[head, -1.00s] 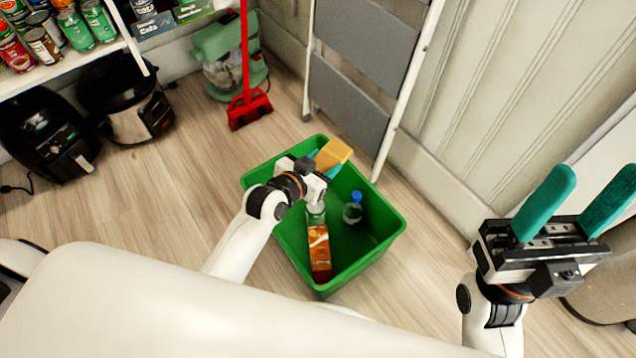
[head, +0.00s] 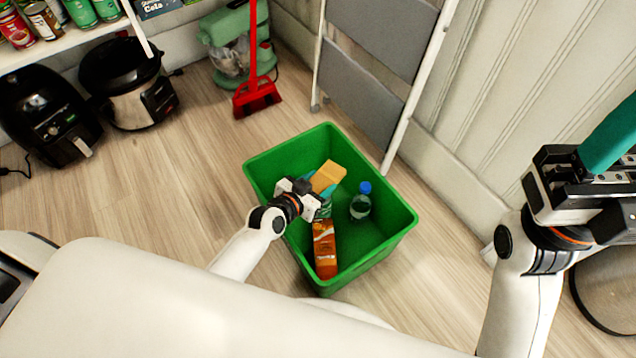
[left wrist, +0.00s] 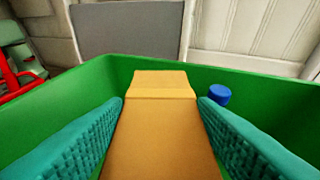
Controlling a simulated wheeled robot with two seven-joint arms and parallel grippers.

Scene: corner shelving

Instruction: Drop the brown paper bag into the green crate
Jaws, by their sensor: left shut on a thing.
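The brown paper bag (head: 328,176) is held by my left gripper (head: 322,186) at the green crate (head: 262,178). In the left wrist view the bag (left wrist: 160,125) stands between the two teal fingers, which press on its sides, with the crate's far wall (left wrist: 240,92) behind it. The bag appears within the crate's rim; whether it touches the crate floor is hidden. My right gripper (head: 607,150) is at the right edge of the head view, partly cut off, away from the crate. One teal finger shows, so its opening cannot be told.
Inside the crate are an orange carton (head: 325,250), a bottle with a blue cap (head: 361,203) and a partly hidden green-and-white can. A grey stepladder (head: 365,110) stands behind the crate. A red broom (head: 256,96) and cookers stand at the left. Floor left of the crate is clear.

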